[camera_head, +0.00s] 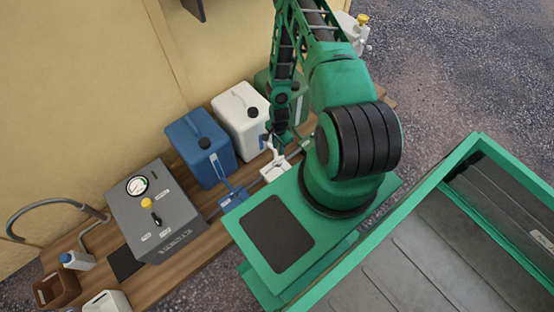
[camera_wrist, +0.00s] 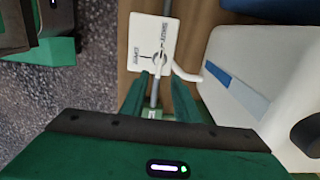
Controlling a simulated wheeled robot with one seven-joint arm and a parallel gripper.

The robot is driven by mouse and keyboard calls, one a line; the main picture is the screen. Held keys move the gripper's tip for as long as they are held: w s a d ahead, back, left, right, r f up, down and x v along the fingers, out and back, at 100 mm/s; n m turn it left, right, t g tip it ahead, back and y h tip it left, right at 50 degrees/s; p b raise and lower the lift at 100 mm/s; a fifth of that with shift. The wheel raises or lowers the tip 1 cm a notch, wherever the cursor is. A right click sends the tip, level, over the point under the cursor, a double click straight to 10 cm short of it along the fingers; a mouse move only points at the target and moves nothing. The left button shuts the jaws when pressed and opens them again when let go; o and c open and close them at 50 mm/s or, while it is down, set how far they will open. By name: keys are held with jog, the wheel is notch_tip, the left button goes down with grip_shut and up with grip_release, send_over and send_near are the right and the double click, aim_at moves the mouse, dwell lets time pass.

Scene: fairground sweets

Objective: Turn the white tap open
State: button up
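The white tap shows in the wrist view as a white plate (camera_wrist: 150,35) with small dark lettering and a printed curve, on a thin grey pipe. In the head view the tap plate (camera_head: 275,169) lies in front of the white canister (camera_head: 240,113). My gripper (camera_wrist: 158,76) points at the plate's lower edge, its two green fingers apart with the pipe between them. The tap's handle is hard to make out near the fingertips. In the head view my gripper (camera_head: 279,136) is partly hidden.
A blue canister (camera_head: 201,146) with a blue tap plate (camera_head: 235,199) stands to the left; a green canister (camera_head: 290,98) stands behind my arm. A grey pump box (camera_head: 157,212) with a gauge sits further left on the wooden bench (camera_head: 112,235). A wall runs behind.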

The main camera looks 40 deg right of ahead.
aim_at(278, 159)
notch_tip(278, 159, down, 10)
jog(key=shift+f, duration=0.2)
dwell(0.3)
grip_shut()
jog(key=shift+a, duration=0.3)
jog(key=shift+d, duration=0.15)
